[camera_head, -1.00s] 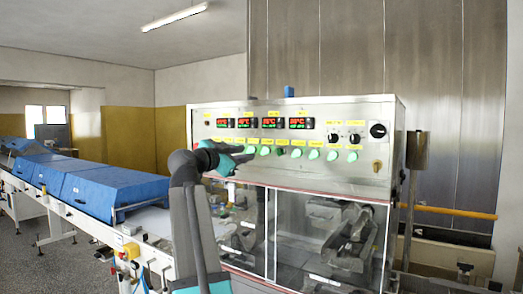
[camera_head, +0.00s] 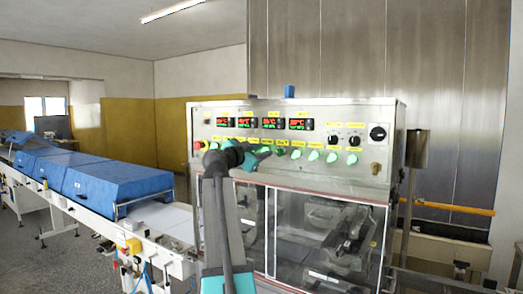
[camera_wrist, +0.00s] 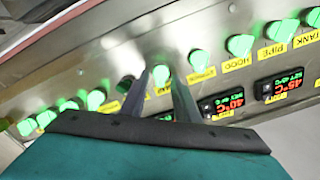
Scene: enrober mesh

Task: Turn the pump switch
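The control panel has a row of green rotary switches with yellow labels, which also shows in the wrist view. My gripper (camera_head: 268,155) is at the panel face, in front of the left-middle part of this row. In the wrist view, where the panel appears inverted, my gripper (camera_wrist: 161,78) has its two fingers apart. One green switch (camera_wrist: 160,74) shows between the fingertips; I cannot tell whether they touch it. Its label is partly hidden and unreadable, so I cannot tell which one is the pump switch. Another green switch (camera_wrist: 196,59) is just to the right.
Above the row are red-and-green digital displays (camera_head: 271,124). A red button (camera_head: 197,145) is at the panel's left end and a black dial (camera_head: 378,132) at its right. Glass doors (camera_head: 300,230) lie below. A conveyor with blue covers (camera_head: 110,183) stands on the left.

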